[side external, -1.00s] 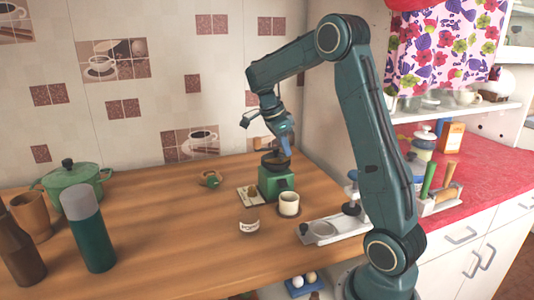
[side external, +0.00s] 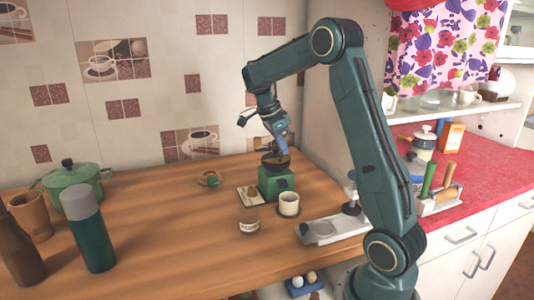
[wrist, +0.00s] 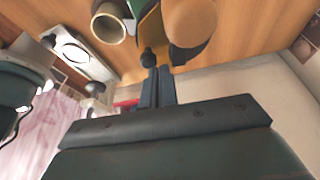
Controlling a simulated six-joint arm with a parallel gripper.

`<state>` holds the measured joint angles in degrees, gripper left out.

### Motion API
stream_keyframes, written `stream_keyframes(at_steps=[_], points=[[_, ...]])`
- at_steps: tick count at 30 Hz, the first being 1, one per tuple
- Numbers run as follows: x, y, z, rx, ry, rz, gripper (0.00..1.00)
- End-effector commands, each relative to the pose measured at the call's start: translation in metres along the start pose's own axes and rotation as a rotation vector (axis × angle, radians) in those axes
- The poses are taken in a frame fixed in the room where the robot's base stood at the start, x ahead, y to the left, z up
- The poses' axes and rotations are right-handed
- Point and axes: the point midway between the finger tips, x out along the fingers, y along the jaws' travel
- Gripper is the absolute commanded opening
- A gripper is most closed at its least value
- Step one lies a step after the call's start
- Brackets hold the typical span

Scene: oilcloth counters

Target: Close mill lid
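The mill (side external: 276,183) is a green box with a dark round bowl on top, standing on the wooden counter near the wall corner. My gripper (side external: 282,151) points down right at the bowl and hides part of the top. In the wrist view my two dark fingers (wrist: 157,74) lie close together, with nothing visible between them. A small black knob (wrist: 148,58) is at or beside their tips; I cannot tell whether they touch. A brown rounded piece (wrist: 190,20), perhaps the lid, is beyond it, with a bit of green mill body (wrist: 138,6) behind. The lid's exact angle is unclear.
A cream cup (side external: 289,203) stands just right of the mill. A labelled jar (side external: 249,220) and a small pale board (side external: 247,194) are in front and left. A grey metal stand (side external: 330,229) lies to the right.

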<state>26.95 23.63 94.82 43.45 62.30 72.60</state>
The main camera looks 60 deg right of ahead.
Motion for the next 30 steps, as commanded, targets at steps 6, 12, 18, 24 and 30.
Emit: stream_keyframes(at_steps=[6, 12, 18, 24, 30], points=[[-0.001, -0.003, 0.002, -0.003, -0.001, -0.003, 0.00], [-0.003, -0.004, 0.002, -0.004, -0.002, -0.006, 0.00], [-0.013, -0.004, 0.003, -0.005, -0.002, -0.007, 0.00], [-0.030, -0.003, 0.002, -0.002, -0.002, -0.005, 0.00], [-0.046, -0.003, 0.001, 0.000, 0.000, -0.003, 0.00]])
